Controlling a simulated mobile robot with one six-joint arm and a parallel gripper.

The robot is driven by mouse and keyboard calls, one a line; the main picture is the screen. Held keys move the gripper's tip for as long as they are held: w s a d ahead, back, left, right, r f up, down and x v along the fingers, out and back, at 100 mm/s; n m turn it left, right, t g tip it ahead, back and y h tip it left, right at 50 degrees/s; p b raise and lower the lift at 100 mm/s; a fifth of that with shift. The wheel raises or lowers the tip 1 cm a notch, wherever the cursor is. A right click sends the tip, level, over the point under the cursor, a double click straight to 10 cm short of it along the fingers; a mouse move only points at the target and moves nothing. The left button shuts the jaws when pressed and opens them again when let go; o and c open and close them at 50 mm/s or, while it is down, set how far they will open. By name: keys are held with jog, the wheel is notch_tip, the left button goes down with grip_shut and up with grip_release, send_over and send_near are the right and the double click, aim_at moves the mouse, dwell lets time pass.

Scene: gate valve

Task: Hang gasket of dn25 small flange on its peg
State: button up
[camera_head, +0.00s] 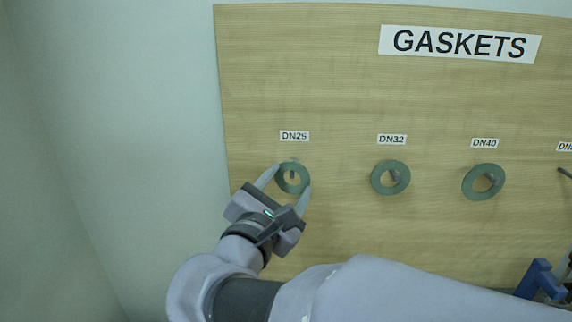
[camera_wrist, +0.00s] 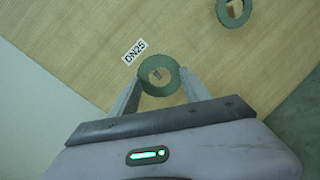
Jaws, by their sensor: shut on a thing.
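A small green ring gasket (camera_head: 305,177) is at the peg under the DN25 label (camera_head: 294,136). My gripper (camera_head: 288,180) is shut on the gasket, with one finger on each side of its rim. In the wrist view the gasket (camera_wrist: 174,76) sits between the fingertips of my gripper (camera_wrist: 158,86). The DN25 peg (camera_wrist: 156,75) shows through the gasket's hole in both views. I cannot tell how far the peg reaches into the hole.
A wooden board (camera_head: 330,235) carries a GASKETS sign (camera_head: 459,43). Larger green gaskets hang under the DN32 label (camera_head: 391,139) and the DN40 label (camera_head: 485,143). A bare peg (camera_head: 566,173) is at the right edge. A blue object (camera_head: 540,279) is at lower right.

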aim_at(285, 184)
jog(key=shift+w+d+f+b, duration=0.1)
jog(key=shift+w+f+b, duration=0.1)
jog(key=shift+w, duration=0.6)
jog(key=shift+w+d+f+b, duration=0.15)
jog(key=shift+w+f, duration=0.1)
jog(key=shift+w, duration=0.5)
jog(key=shift+w+a+f+b, duration=0.1)
jog(key=shift+w+f+b, duration=0.1)
jog(key=shift+w, duration=0.6)
jog(key=o, duration=1.4)
